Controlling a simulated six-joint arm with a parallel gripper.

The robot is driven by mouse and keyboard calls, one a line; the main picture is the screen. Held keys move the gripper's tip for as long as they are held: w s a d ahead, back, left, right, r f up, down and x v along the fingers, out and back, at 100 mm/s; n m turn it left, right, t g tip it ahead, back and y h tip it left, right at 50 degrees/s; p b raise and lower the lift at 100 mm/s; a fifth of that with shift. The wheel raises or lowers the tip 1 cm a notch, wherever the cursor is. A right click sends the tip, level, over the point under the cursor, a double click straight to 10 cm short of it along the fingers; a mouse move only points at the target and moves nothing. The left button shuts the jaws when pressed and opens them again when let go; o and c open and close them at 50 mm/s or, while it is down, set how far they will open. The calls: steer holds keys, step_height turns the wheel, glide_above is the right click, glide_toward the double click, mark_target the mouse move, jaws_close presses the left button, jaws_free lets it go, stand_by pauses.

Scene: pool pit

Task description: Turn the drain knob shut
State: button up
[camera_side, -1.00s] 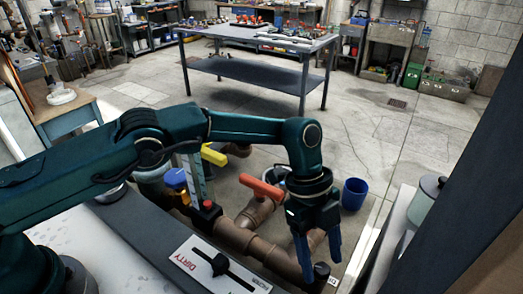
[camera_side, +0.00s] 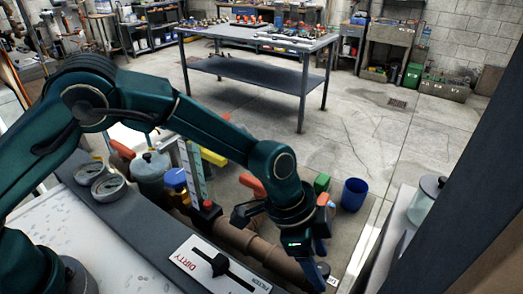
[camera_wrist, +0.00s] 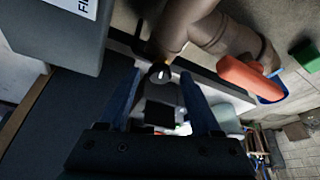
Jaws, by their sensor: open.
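A dark round knob with a light line across its top (camera_wrist: 160,74) shows between my fingertips in the wrist view; I take it for the drain knob. In the side view a black knob (camera_side: 323,269) stands at the right end of the brown pipe, close to my fingers. My gripper (camera_side: 316,268) is open, its blue fingers pointing down at that end of the pipe. In the wrist view my gripper (camera_wrist: 160,76) has one finger on each side of the knob, with gaps; contact cannot be told.
An orange handle (camera_side: 252,185) stands on the brown pipework (camera_side: 262,250) behind my wrist. A blue bucket (camera_side: 354,194) and a green block (camera_side: 321,183) are beyond. A slider panel marked DIRTY (camera_side: 205,275) lies to the left. A yellow lever (camera_side: 213,157) is further back.

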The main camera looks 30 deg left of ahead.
steer(key=n, duration=0.2)
steer(key=n+t, duration=0.1)
steer(key=n, duration=0.1)
steer(key=shift+s+d+y, duration=0.2)
steer(key=shift+y, duration=0.2)
steer(key=n, duration=0.2)
steer(key=n+t+y, duration=0.1)
steer(key=n, duration=0.1)
steer(key=shift+d+t, duration=0.1)
steer(key=shift+t, duration=0.2)
steer(key=w+a+r+n+t, duration=0.1)
steer(key=w+a+r+n, duration=0.1)
steer(key=a+r, duration=0.45)
steer(key=w+a+r+n+t, duration=0.15)
steer(key=a+r, duration=0.25)
steer(key=r, duration=0.5)
steer(key=s+a+r+n, duration=0.1)
steer(key=s+a+r, duration=0.2)
steer(key=a, duration=0.3)
steer(key=s+a+r+n+y, duration=0.1)
steer(key=s+a+r, duration=0.2)
steer(key=a, duration=0.3)
steer(key=shift+s+n+t+y, duration=0.25)
steer(key=shift+n+t+y, duration=0.05)
steer(key=shift+n+t, duration=0.05)
steer(key=shift+a, duration=0.1)
